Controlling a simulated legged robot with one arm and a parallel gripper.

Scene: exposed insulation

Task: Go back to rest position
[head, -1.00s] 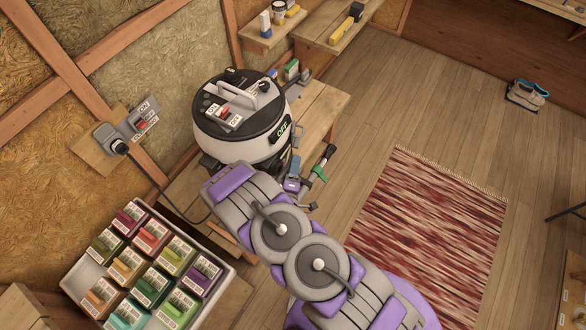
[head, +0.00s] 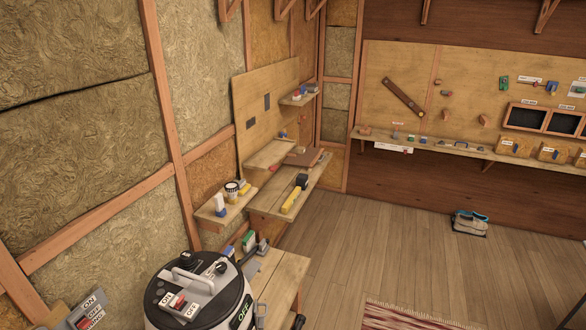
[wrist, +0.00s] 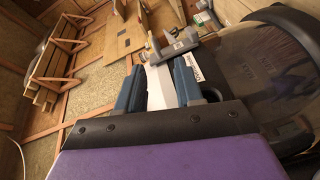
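My gripper (wrist: 158,68) shows in the wrist view, with two blue fingers apart. A white surface shows between the fingers; I cannot tell whether it lies behind them, and no grip on it is visible. The vacuum (head: 200,295), a grey and black drum, stands at the bottom of the head view with an OFF label on its side and an ON/OFF switch on top. A large rounded, shiny body fills the right of the wrist view, close beside my gripper. My arm and gripper are outside the head view.
A wall switch (head: 84,314) is at the lower left. Wooden shelves (head: 290,200) with small items run along the insulated wall. A pegboard (head: 470,90) and long shelf (head: 450,145) are at the back. The wooden floor (head: 370,250) is open, with a red rug (head: 395,318) and a blue-grey object (head: 470,223).

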